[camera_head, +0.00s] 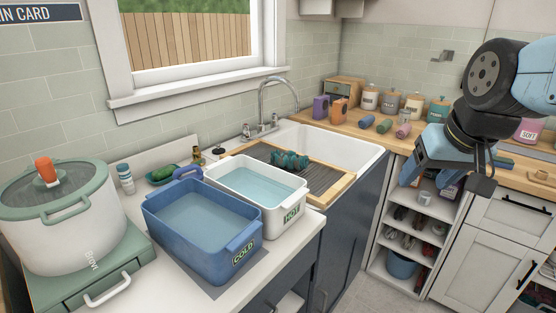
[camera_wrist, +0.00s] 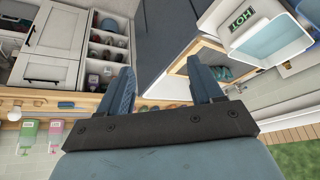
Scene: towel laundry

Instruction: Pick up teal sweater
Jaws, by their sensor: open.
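A dark teal bundle (camera_head: 290,160) lies on the grey ribbed drying rack (camera_head: 262,155) across the sink; it may be the teal sweater, but its shape is too small to tell. It also shows in the wrist view as a teal patch (camera_wrist: 215,71), right of the fingers. My gripper (camera_head: 425,175) is raised at the right of the head view, in front of the shelves and well apart from the bundle. In the wrist view its two blue fingers (camera_wrist: 163,68) are spread apart with nothing between them.
A blue COLD tub (camera_head: 205,245) and a white HOT tub (camera_head: 272,222), both with water, stand left of the rack. A white pot (camera_head: 70,230) is at far left. Rolled coloured cloths (camera_head: 385,126) and jars (camera_head: 390,100) line the wooden counter. The tap (camera_head: 270,105) rises behind the sink.

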